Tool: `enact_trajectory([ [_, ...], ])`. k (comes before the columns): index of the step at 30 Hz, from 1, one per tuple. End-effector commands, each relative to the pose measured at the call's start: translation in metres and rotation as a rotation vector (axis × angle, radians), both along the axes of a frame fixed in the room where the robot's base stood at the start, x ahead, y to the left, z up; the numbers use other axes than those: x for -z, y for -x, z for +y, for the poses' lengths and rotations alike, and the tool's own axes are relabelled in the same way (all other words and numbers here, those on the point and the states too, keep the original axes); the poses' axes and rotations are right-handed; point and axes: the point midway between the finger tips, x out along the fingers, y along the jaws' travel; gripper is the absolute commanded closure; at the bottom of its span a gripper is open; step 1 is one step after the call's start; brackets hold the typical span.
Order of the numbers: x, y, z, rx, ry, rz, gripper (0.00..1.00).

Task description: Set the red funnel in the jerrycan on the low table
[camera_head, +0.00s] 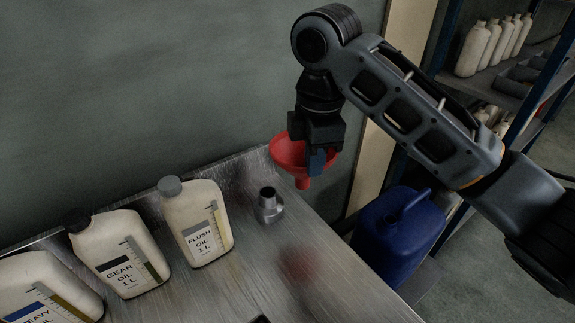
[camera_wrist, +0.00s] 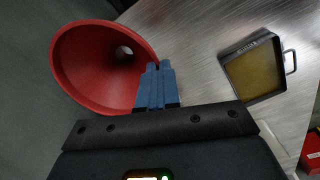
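The red funnel (camera_head: 288,153) hangs in the air above the metal bench, its wide mouth up and its spout down. My gripper (camera_head: 316,162) is shut on the funnel's rim. In the wrist view the blue fingers (camera_wrist: 157,88) are close together at the edge of the red funnel (camera_wrist: 80,65), whose spout hole shows inside the cone. The blue jerrycan (camera_head: 385,245) stands to the lower right beyond the bench, on the low table (camera_head: 422,278), which is mostly hidden.
The bench (camera_head: 330,285) holds a small metal spout piece (camera_head: 269,207), a flush oil bottle (camera_head: 196,220), a gear oil bottle (camera_head: 118,255) and another bottle (camera_head: 45,285). A handled tray (camera_wrist: 253,70) shows in the wrist view. Shelves (camera_head: 505,75) with pale bottles stand at right.

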Motion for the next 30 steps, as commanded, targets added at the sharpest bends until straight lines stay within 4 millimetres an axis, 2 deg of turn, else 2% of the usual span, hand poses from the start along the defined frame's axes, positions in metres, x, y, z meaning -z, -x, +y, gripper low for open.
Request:
enact_trajectory([
  [3,-0.009,0.006,-0.015,0.001,0.001,-0.001,1.0],
  [8,-0.015,0.008,-0.027,0.006,0.0,0.001,1.0],
  [11,-0.013,-0.002,-0.034,0.034,-0.002,0.002,1.0],
  [14,-0.004,-0.024,-0.048,0.096,-0.003,0.003,1.0],
  [18,0.022,-0.061,-0.086,0.215,-0.003,-0.001,1.0],
  [21,0.048,-0.079,-0.119,0.294,-0.004,-0.005,1.0],
  [25,0.087,-0.09,-0.162,0.381,-0.004,-0.013,1.0],
  [30,0.136,-0.087,-0.209,0.464,-0.001,-0.021,1.0],
])
